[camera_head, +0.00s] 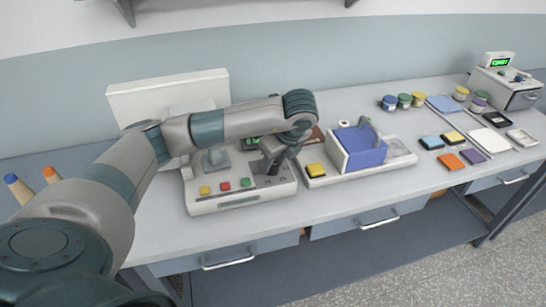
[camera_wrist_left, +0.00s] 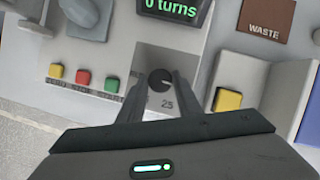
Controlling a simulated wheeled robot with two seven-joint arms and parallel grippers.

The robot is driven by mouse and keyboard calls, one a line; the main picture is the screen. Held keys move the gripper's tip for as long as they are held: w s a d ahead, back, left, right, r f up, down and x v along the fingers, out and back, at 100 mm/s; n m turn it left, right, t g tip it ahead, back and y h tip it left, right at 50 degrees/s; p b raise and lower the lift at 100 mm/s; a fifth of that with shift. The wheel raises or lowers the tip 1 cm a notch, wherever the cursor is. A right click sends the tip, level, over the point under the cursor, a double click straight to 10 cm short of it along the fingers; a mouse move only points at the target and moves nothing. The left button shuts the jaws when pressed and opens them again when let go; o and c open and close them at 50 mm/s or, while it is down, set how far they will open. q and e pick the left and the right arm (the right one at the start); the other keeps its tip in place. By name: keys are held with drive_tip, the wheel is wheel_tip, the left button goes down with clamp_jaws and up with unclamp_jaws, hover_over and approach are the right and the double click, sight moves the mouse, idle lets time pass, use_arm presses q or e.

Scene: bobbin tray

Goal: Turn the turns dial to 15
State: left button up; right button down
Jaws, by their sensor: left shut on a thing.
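The turns dial (camera_wrist_left: 160,79) is a small black round knob on a grey panel of the winding machine (camera_head: 236,203). The number 25 shows printed below it in the wrist view; other marks are hidden or too small. The display (camera_wrist_left: 172,8) above the dial reads "0 turns" in green. My left gripper (camera_head: 268,168) points down at the machine's right side. In the wrist view its fingers (camera_wrist_left: 160,86) are shut on the dial, one on each side. In the head view the gripper hides the dial. My right gripper is in neither view.
Yellow, red and green buttons (camera_wrist_left: 83,76) sit left of the dial. A brown WASTE plate (camera_wrist_left: 266,18) lies beyond, and a yellow block (camera_wrist_left: 228,100) is to the right. A blue box (camera_head: 362,146) stands on the tray beside the machine. Jars and coloured pads lie farther right.

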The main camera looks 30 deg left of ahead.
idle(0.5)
use_arm(q)
drive_tip(key=o, duration=1)
drive_tip(key=shift+a, duration=0.1)
drive_tip(key=shift+o, duration=0.2)
drive_tip(key=shift+v, duration=1)
drive_tip(key=v, duration=1.5)
drive_tip(key=shift+w+r, duration=0.1)
drive_tip(key=shift+r, duration=0.05)
